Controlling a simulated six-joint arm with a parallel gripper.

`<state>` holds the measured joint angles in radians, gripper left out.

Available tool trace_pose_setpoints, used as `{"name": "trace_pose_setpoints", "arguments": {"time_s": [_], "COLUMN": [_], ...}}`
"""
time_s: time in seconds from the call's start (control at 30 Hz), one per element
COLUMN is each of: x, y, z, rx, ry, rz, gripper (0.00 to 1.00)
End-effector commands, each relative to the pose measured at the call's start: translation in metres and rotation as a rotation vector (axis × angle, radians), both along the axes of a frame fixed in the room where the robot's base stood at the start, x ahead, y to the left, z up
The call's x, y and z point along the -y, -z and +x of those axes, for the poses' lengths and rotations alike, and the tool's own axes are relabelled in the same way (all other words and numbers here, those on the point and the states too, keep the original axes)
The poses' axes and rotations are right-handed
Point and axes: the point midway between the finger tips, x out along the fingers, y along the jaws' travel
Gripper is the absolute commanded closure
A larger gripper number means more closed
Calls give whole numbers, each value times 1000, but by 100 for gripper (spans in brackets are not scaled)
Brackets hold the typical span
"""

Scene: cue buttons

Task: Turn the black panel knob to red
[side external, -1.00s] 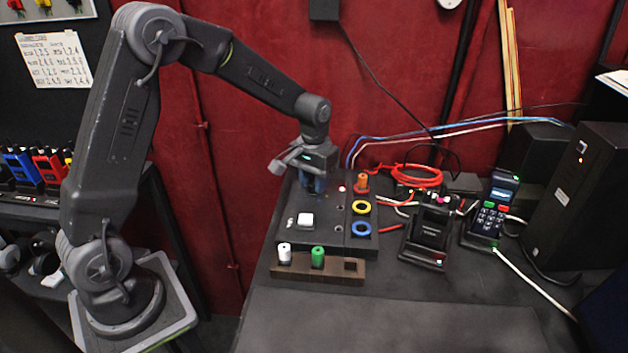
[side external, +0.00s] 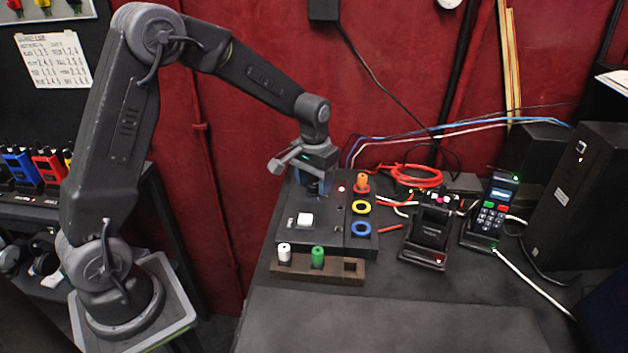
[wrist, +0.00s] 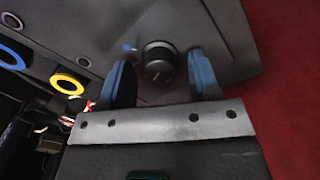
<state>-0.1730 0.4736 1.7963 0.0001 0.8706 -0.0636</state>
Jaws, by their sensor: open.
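The black panel knob (wrist: 158,60) shows in the wrist view on the dark panel (wrist: 130,22). It is a round dark knob with a small reddish mark on its face. A small blue mark sits on the panel just left of it. My gripper (wrist: 160,72) is open, with one blue finger on each side of the knob and gaps between. I cannot tell whether either finger touches it. In the side external view my gripper (side external: 318,187) is over the back of the panel (side external: 325,238) and hides the knob.
In front, a wooden block (side external: 300,268) holds a white peg (side external: 284,251) and a green peg (side external: 318,255). A handset (side external: 491,212) stands at right.

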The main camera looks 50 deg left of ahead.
Motion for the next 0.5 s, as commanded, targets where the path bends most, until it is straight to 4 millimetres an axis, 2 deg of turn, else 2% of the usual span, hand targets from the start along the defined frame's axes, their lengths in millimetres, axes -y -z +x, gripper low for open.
{"name": "trace_pose_setpoints", "arguments": {"time_s": [0.17, 0.27, 0.5], "x": [0, 0, 0], "y": [-4, -15, -66], "z": [0, 0, 1], "rx": [1, 3, 6], "ry": [0, 0, 0], "rz": [0, 1, 1], "gripper": [43, 43, 43]}}
